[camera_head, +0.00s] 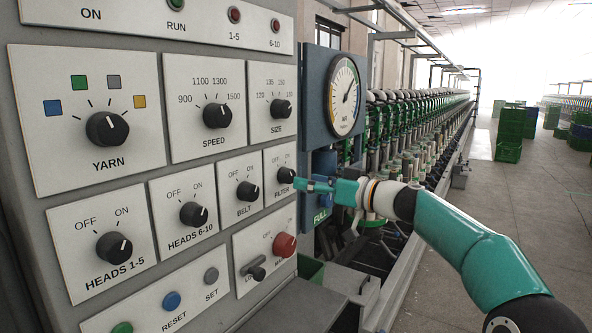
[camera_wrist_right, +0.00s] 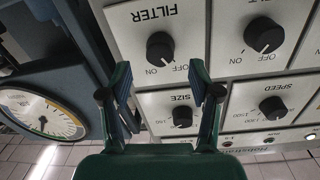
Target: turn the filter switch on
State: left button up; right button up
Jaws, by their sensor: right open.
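The filter switch is a black round knob (camera_head: 286,175) on a white plate marked OFF and ON, at the right end of the lower knob row on the grey panel. In the right wrist view its knob (camera_wrist_right: 160,47) appears upside down, between and beyond my fingertips. My right gripper (camera_head: 303,184) comes in from the right in the head view and is just in front of this knob, with the fingers apart in the wrist view (camera_wrist_right: 161,72). No grip on the knob shows. My left gripper is not in view.
The belt knob (camera_head: 247,191) is left of the filter knob, and the size knob (camera_head: 281,109) is above it. A red knob (camera_head: 285,245) sits below. A blue gauge housing (camera_head: 318,85) stands just right of the panel. The aisle floor (camera_head: 530,190) is open.

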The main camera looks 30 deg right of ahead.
aim_at(292, 178)
jog(key=shift+p+x, duration=0.8)
jog(key=shift+x, duration=1.55)
